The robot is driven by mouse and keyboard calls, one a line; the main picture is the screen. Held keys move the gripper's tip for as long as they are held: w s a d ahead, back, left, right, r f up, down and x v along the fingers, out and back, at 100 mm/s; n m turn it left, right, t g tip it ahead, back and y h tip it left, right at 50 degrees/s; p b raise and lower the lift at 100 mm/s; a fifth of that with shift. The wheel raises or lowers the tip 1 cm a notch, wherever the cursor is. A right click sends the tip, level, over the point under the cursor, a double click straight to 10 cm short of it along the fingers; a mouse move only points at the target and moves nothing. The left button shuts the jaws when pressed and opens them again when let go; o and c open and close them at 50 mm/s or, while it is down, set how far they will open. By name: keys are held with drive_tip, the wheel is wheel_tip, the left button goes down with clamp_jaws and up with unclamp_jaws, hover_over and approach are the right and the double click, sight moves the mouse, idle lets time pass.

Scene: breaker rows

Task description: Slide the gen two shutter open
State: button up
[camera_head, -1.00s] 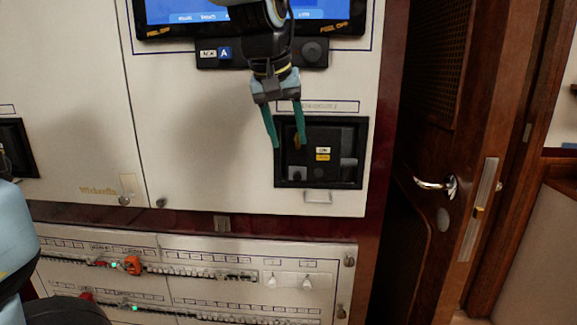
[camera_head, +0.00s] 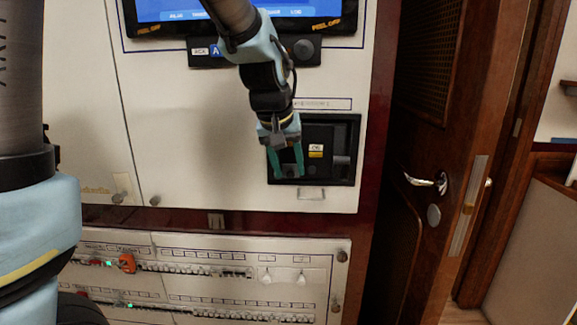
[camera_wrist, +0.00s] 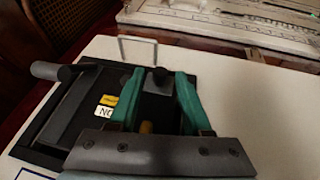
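The gen two unit (camera_head: 352,128) is a black recessed panel in the white cabinet front, under a label strip whose print I can barely read. It also shows in the wrist view (camera_wrist: 62,128). My gripper (camera_head: 288,176) points down at its lower left part. In the wrist view my gripper (camera_wrist: 157,76) has its two green fingers apart, on either side of a small black knob (camera_wrist: 158,76) on a dark block. I cannot tell whether they touch it. A brass-coloured piece (camera_wrist: 146,127) shows between the fingers. The shutter's own edges are partly hidden by the fingers.
A grey cylindrical knob (camera_wrist: 50,71) sticks out at the panel's other side. A metal loop (camera_head: 311,193) sits just below the panel. Breaker rows (camera_head: 200,270) lie below, a screen (camera_head: 180,12) above. A wooden door with a handle (camera_head: 426,182) stands at the right.

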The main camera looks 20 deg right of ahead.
clamp_jaws()
idle(1.2)
